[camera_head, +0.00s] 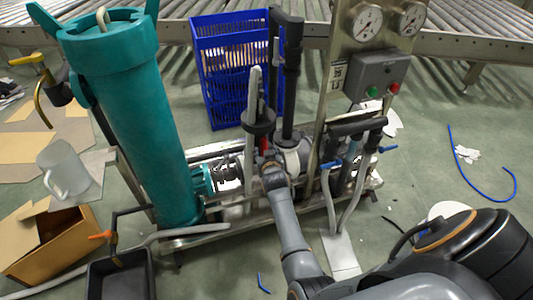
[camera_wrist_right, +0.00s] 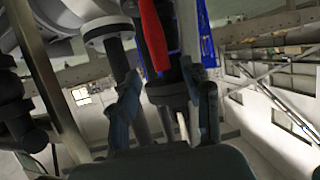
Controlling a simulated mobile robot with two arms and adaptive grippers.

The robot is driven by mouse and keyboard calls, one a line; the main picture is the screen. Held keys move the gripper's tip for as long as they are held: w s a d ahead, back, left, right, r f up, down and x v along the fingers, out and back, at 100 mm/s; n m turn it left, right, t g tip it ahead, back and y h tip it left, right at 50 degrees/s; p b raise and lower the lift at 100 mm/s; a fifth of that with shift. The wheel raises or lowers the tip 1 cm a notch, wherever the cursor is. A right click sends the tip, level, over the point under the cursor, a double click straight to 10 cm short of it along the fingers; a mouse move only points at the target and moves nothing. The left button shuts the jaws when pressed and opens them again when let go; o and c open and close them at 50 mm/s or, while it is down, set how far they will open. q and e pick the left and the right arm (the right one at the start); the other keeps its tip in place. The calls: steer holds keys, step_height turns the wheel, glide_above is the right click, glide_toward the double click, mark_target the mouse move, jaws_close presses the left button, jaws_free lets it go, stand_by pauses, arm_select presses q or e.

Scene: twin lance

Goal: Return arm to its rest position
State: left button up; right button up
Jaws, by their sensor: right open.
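My right arm comes in from the lower right in the head view and reaches into the pump skid. Its gripper (camera_head: 268,162) is beside the black pipes at the middle of the skid, partly hidden by its own wrist. In the right wrist view the gripper (camera_wrist_right: 167,92) has its two fingers apart. A red handle (camera_wrist_right: 152,38) stands just beyond the fingertips, in front of a dark pipe. The same red handle (camera_head: 264,143) shows as a small patch in the head view. I cannot tell whether the fingers touch anything. My left gripper is not in view.
A teal cylinder (camera_head: 135,120) stands left of the arm. A gauge panel with a grey button box (camera_head: 383,77) stands to the right. A blue crate (camera_head: 221,60) is behind. A cardboard box (camera_head: 45,245) and a black tray (camera_head: 118,278) lie at left. Floor at right is mostly clear.

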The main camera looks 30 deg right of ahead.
steer(key=shift+s+a+r, duration=0.25)
steer(key=shift+s, duration=0.3)
